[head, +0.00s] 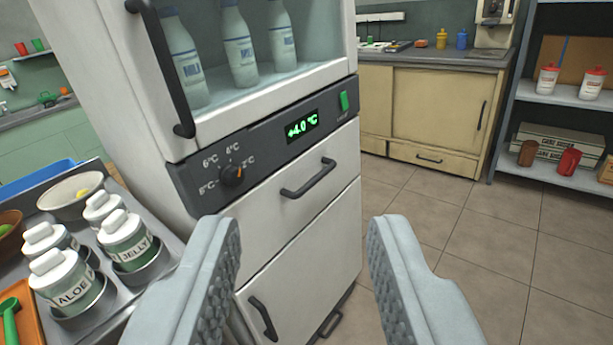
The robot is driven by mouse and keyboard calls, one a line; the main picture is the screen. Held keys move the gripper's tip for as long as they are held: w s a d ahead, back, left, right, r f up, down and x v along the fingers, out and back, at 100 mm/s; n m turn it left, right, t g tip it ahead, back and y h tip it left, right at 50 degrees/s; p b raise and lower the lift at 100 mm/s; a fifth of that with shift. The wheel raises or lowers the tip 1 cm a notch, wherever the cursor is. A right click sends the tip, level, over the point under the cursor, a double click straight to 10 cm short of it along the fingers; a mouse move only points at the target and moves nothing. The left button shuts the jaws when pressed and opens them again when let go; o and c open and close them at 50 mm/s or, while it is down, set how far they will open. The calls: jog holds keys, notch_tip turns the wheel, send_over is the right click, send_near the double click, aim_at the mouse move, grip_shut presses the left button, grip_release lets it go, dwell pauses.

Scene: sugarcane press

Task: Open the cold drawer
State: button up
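The cold drawer (272,220) is the white front panel below the fridge's dark control strip, and it looks shut. Its dark bar handle (309,179) sits near the top of the panel.
A glass-fronted compartment above holds bottles (238,45) and has a long dark handle (163,70). At left, a metal tray (165,240) holds several labelled jars (70,282). Tiled floor (450,240) is free at right, before a wooden cabinet (430,110) and shelves (560,95).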

jog(key=w+f+m, duration=0.4)
jog(key=w+f, duration=0.1)
jog(key=w, duration=0.7)
jog(key=m+g+y, duration=0.1)
jog(key=m, duration=0.9)
send_near(319, 180)
jog(key=w, duration=0.3)
jog(key=w+f, duration=0.1)
jog(key=w, duration=0.7)
jog(key=shift+a+f, duration=0.25)
jog(key=shift+a, duration=0.15)
grip_shut()
